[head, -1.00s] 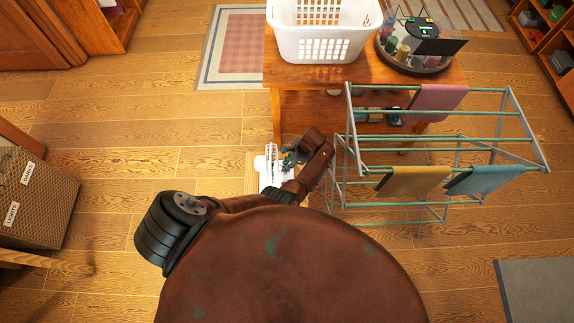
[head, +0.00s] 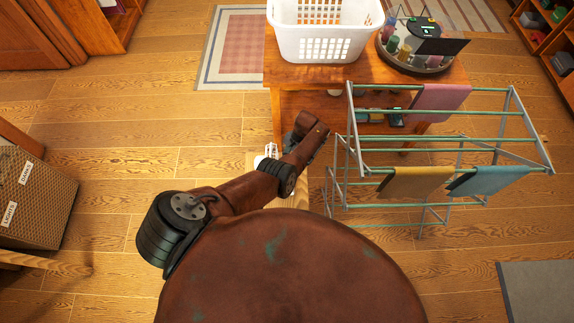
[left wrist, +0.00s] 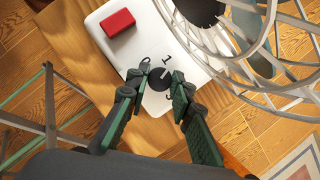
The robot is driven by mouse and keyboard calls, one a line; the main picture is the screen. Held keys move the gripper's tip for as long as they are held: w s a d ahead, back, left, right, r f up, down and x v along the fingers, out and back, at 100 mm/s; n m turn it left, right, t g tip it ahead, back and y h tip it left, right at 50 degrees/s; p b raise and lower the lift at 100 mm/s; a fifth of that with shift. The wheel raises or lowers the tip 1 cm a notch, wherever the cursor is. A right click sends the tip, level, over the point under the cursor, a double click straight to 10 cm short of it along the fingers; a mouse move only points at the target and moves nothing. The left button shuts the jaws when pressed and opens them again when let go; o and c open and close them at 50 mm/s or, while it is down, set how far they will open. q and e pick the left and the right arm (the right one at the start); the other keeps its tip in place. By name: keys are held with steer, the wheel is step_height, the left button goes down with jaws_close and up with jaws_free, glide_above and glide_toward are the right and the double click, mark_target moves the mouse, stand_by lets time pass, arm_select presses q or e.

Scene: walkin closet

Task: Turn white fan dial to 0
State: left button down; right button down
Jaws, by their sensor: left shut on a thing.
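The white fan's base (left wrist: 196,62) lies below my left gripper in the left wrist view, with a black round dial (left wrist: 160,80) on it. Dark markings ring the dial, and a "1" is readable just beyond it. Which mark the dial points to is too small to tell. My left gripper (left wrist: 158,82) is shut on the dial, one fingertip on each side. The fan's wire cage (left wrist: 270,50) is at the upper right. In the head view only a small part of the fan (head: 271,150) shows, the rest hidden by my left arm. My right gripper is not in view.
A red block (left wrist: 117,22) sits on the fan base. A drying rack (head: 440,145) with cloths stands right of my arm. A wooden table (head: 350,78) with a white basket (head: 318,45) is behind.

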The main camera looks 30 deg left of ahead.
arm_select(q)
steer(key=shift+w+n, duration=0.1)
steer(key=shift+n, duration=0.5)
steer(key=shift+h, duration=0.3)
steer(key=c, duration=1.7)
jaws_free()
steer(key=v, duration=1.2)
steer(key=shift+a, duration=0.1)
